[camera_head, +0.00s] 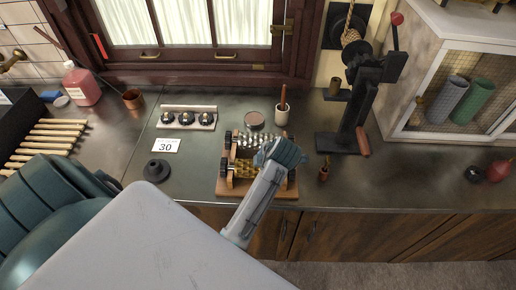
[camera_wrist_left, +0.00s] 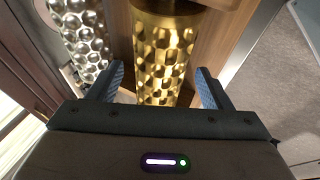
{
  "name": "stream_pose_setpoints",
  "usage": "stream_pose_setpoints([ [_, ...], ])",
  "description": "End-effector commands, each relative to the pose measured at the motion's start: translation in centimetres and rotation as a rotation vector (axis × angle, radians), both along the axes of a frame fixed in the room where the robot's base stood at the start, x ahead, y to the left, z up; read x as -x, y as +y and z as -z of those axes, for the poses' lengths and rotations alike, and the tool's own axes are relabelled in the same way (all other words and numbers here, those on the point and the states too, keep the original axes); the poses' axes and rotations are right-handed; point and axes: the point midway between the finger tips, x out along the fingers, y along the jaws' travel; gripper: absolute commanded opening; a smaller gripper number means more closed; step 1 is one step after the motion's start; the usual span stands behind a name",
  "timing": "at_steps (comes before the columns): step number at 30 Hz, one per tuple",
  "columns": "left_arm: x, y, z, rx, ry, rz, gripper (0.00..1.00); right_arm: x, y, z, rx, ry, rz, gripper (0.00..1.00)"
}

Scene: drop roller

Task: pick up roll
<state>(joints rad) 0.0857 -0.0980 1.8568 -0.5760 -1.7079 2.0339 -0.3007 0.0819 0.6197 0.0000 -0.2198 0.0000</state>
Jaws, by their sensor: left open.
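A gold patterned roll (camera_head: 242,171) lies across a wooden stand (camera_head: 228,188) on the counter. A silver knobbed roll (camera_head: 250,139) lies behind it on the same stand. My left gripper (camera_head: 279,155) is over the right part of the stand and hides the right side of the rolls. In the left wrist view, the open left gripper (camera_wrist_left: 159,75) has one finger on each side of the gold roll (camera_wrist_left: 164,48). I cannot tell whether the fingers touch it. The silver roll (camera_wrist_left: 82,45) shows outside the left finger. My right gripper is not in view.
A black vise-like stand (camera_head: 345,143) stands right of the rolls, with a glass-fronted case (camera_head: 440,122) beyond. The right front counter is mostly clear.

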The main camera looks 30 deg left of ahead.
Motion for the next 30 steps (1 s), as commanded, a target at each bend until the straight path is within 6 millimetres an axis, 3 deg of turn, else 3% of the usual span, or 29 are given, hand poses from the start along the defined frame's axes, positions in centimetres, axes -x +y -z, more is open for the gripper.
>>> stream_pose_setpoints([
  [1,0.0,0.4,1.1,-0.003,-0.001,0.0,0.73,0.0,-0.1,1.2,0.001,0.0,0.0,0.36],
  [7,-0.3,1.5,3.2,-0.003,-0.001,0.0,0.73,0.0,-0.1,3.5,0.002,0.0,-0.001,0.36],
  [17,-0.4,1.8,3.4,0.0,0.0,0.0,0.73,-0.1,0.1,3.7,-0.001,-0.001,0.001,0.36],
  [28,-0.4,1.8,3.4,0.0,0.0,0.0,0.02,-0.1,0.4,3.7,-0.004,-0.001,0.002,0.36],
  [30,-0.4,1.8,3.5,-0.001,0.0,0.0,0.0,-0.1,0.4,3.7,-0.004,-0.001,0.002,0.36],
])
